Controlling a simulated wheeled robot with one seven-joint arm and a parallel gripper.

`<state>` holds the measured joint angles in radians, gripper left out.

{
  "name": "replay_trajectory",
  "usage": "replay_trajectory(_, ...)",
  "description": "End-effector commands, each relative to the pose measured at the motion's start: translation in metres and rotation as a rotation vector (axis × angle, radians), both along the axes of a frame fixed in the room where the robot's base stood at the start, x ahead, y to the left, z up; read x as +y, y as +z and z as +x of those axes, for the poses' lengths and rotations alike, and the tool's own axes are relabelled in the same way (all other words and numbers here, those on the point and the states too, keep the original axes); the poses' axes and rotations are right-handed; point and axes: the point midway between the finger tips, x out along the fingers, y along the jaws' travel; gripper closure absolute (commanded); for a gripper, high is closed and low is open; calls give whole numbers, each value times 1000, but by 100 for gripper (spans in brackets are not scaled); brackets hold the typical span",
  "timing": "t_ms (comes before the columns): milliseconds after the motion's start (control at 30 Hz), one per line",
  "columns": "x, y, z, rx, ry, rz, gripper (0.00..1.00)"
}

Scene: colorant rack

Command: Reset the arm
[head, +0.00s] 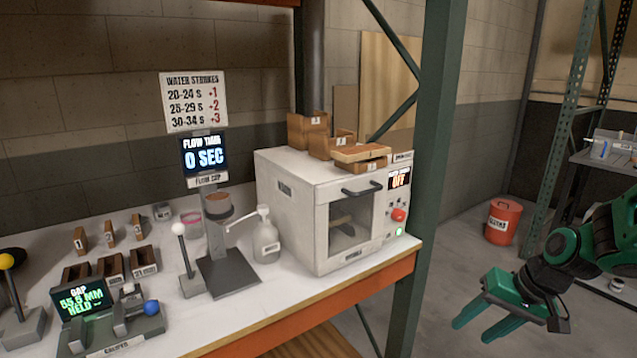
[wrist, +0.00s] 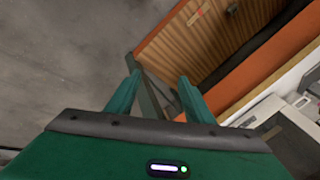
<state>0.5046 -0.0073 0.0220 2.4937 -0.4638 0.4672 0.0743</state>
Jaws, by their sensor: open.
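My green gripper (head: 478,325) hangs at the lower right of the head view, off the right end of the workbench. Its two fingers are spread apart and nothing is between them. In the wrist view, the open fingers (wrist: 155,95) point toward a dark rack post, with grey floor to the left and the orange bench beam to the right. My arm reaches in from the right edge of the head view. I cannot judge the exact distance from the fingers to the post.
The white bench (head: 235,318) carries a white oven (head: 310,225) with wooden boxes on top, a flow cup stand (head: 218,240), a pump bottle (head: 265,240) and a caliper (head: 130,325). A green post (head: 425,170) stands at its right. A red bucket (head: 502,221) sits on open floor.

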Motion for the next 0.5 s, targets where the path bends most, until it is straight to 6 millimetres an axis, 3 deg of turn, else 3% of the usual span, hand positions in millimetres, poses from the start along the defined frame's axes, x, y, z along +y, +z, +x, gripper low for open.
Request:
replay_trajectory(300, -56, 43, -111, 190, -99, -229, 52)
replay_trajectory(500, -72, 64, -175, 286, -190, -262, 52)
